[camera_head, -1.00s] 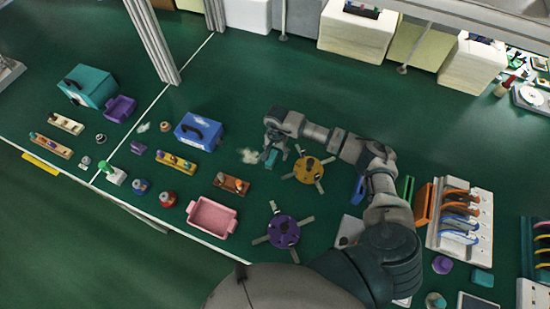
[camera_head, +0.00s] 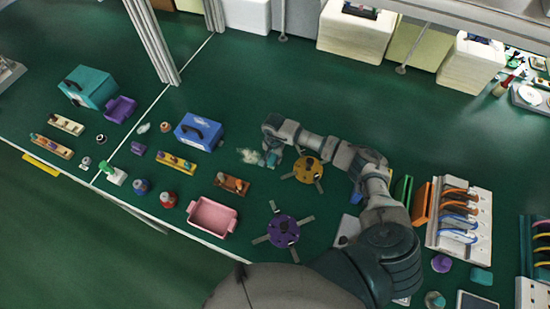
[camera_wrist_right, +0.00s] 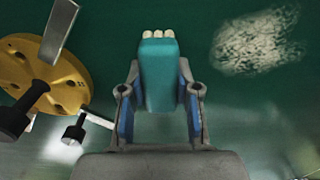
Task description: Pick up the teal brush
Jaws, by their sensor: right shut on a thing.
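The teal brush (camera_wrist_right: 158,75) is a teal block with cream bristles at its far end in the right wrist view. My right gripper (camera_wrist_right: 159,88) is shut on it, one finger on each side. In the head view my right gripper (camera_head: 271,155) is at mid-bench, just right of a pale powdery patch (camera_head: 250,156). The brush shows there only as a small teal bit (camera_head: 271,160), mostly hidden by the gripper. I cannot tell whether it touches the green bench (camera_head: 240,95). My left gripper is not in view.
A yellow disc with arms (camera_head: 309,170) is close to the right of the gripper, and a purple one (camera_head: 284,232) is nearer. A blue box (camera_head: 198,132), a brown block (camera_head: 232,185) and a pink tray (camera_head: 212,216) stand to the left. The bench behind is clear.

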